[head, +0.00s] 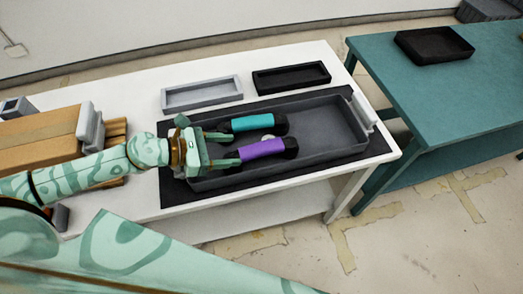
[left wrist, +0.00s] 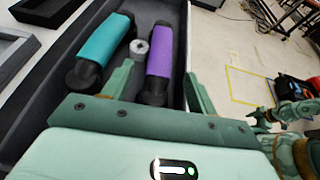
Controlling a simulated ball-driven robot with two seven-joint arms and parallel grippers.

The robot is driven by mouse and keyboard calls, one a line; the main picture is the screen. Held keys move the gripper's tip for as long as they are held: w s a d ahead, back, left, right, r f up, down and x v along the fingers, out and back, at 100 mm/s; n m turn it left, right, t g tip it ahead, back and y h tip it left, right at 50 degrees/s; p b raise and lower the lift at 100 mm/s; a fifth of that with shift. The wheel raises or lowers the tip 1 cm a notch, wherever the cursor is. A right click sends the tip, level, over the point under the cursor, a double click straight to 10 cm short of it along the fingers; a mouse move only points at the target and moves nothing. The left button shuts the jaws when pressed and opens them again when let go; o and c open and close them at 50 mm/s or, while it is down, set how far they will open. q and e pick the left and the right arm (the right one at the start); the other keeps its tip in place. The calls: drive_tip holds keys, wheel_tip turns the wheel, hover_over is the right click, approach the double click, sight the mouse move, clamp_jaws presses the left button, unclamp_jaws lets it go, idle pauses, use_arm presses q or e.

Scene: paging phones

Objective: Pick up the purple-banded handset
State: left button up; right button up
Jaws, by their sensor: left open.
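The purple-banded handset (head: 262,149) lies in a long dark grey tray (head: 330,115) on the white table. Its black ends show in the left wrist view, where its purple band (left wrist: 160,50) runs away from me. My left gripper (head: 232,149) is open over the tray's left part. In the left wrist view its fingers (left wrist: 160,88) stand on either side of the handset's near end, with no clear grip on it. A teal-banded handset (head: 252,122) lies alongside, outside the left finger. My right gripper (left wrist: 263,117) shows small at the right of the wrist view, its jaws unclear.
A small grey round piece (left wrist: 139,46) lies between the handsets. A grey tray (head: 202,94) and a black tray (head: 291,77) stand behind. A cardboard box (head: 40,140) is at left. A teal table (head: 450,90) with another black tray (head: 434,45) stands at right.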

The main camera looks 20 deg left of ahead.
sight(253, 149)
use_arm(q)
drive_tip(key=shift+w+d+f, duration=0.2)
drive_tip(key=shift+w+d, duration=0.1)
drive_tip(key=shift+d, duration=0.3)
drive_tip(key=x, duration=0.5)
drive_tip(key=shift+w+p, duration=0.1)
drive_tip(key=shift+p, duration=0.25)
drive_tip(key=c, duration=1.2)
